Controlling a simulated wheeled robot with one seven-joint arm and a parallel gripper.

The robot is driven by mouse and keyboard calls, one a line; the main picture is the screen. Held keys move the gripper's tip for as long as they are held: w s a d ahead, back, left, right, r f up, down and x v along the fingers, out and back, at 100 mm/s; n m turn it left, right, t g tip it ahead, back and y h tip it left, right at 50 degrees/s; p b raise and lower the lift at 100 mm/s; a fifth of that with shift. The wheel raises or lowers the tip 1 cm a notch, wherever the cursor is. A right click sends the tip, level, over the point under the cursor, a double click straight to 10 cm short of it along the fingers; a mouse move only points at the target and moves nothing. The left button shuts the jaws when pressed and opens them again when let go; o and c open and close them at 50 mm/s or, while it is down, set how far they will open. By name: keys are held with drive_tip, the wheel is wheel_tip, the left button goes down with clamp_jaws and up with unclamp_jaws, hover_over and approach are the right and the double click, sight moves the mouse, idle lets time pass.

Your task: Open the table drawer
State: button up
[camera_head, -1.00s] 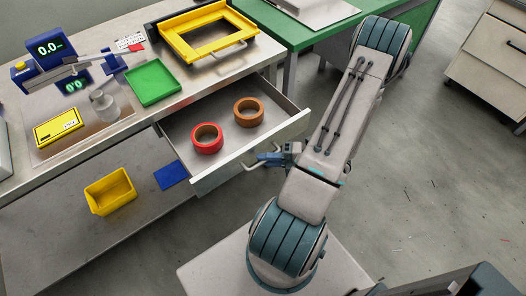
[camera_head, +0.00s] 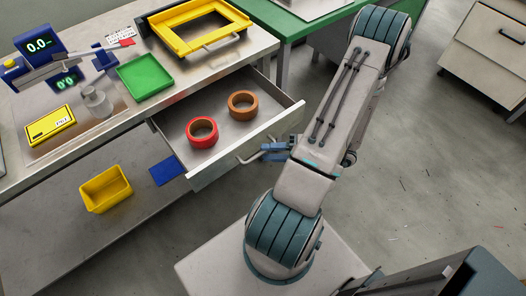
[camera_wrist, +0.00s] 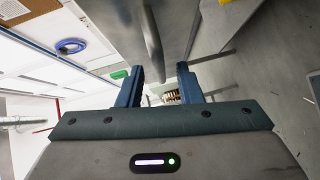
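The table drawer (camera_head: 209,173) is pulled out of the metal workbench (camera_head: 127,113), with its inside showing. My gripper (camera_head: 264,151) is beside the handle, at the drawer front.
A yellow frame (camera_head: 203,48), green tray (camera_head: 144,77), scale display (camera_head: 40,45) and yellow box (camera_head: 50,124) are on the bench top. A yellow bin (camera_head: 105,188) and blue piece (camera_head: 169,173) are on the lower shelf.

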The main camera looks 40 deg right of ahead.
drive_tip(key=v, duration=1.1)
drive_tip(key=shift+b, duration=0.4)
drive_tip(key=w+a+r+m+g+h, duration=0.2)
drive_tip(key=a+r+m+h, duration=0.2)
drive_tip(key=a+r+m, duration=0.3)
drive_tip(key=w+a+r+m+g+h, duration=0.3)
drive_tip(key=a+r+m+h, duration=0.1)
drive_tip(key=a+r+m, duration=0.4)
drive_tip(key=w+a+r+m+g+h+p, duration=0.1)
drive_tip(key=w+a+r+m+g+h, duration=0.2)
drive_tip(key=a+r+m, duration=0.4)
drive_tip(key=a+m+h, duration=0.1)
drive_tip(key=a+m, duration=0.1)
drive_tip(key=m, duration=0.2)
drive_tip(key=shift+r, duration=0.3)
